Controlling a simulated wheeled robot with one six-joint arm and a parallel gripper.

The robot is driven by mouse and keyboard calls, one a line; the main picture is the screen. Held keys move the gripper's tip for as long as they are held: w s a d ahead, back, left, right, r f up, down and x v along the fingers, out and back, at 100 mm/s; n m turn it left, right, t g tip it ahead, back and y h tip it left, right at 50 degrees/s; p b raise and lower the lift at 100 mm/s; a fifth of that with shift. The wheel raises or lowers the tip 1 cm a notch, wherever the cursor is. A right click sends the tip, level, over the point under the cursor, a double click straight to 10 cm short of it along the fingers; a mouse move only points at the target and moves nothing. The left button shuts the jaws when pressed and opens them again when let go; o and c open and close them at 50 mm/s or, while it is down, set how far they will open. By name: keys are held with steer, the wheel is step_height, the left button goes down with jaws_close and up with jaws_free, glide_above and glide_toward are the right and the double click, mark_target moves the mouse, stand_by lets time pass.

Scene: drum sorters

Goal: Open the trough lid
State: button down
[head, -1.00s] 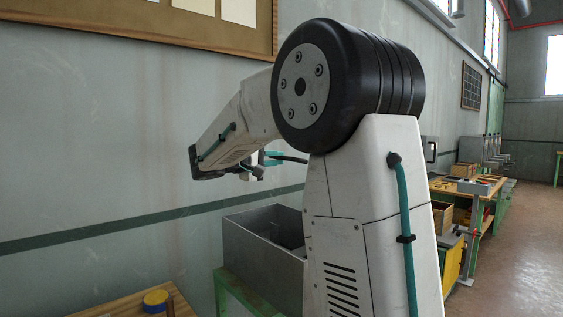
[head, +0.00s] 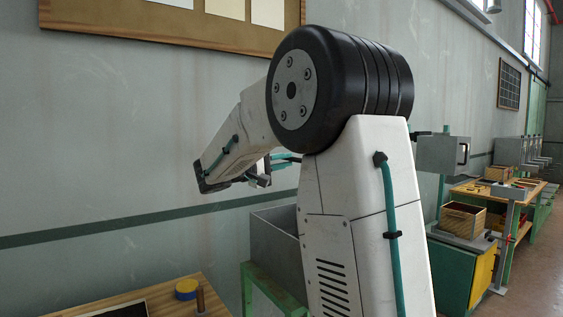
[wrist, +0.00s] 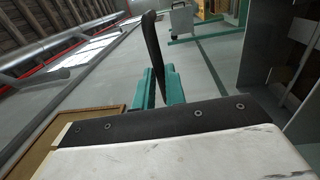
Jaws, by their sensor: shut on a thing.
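My gripper (wrist: 158,88) shows in the wrist view, its teal fingers shut on a dark, thin, flat thing (wrist: 152,45) that stands up between them. I cannot tell whether this thing is free or joined to something else. No trough lid can be made out for sure. In the head view my arm fills the middle and hides much behind it. A grey metal box (head: 270,236) stands on a green stand (head: 263,291) behind my arm, partly covered by it. I cannot tell whether this box is the trough.
A wooden table with a yellow-and-blue round thing (head: 186,289) is at the lower left. At the right stand a grey box on a post (head: 443,155), a green and yellow cabinet (head: 482,275) and benches. Open floor shows at the far right. A wall runs behind my arm.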

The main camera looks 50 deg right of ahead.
steer(key=c, duration=1.5)
jaws_free()
steer(key=shift+d+f, duration=0.15)
steer(key=shift+f, duration=0.2)
steer(key=shift+o, duration=0.2)
steer(key=shift+r, duration=0.1)
steer(key=v, duration=0.7)
steer(key=shift+a, duration=0.45)
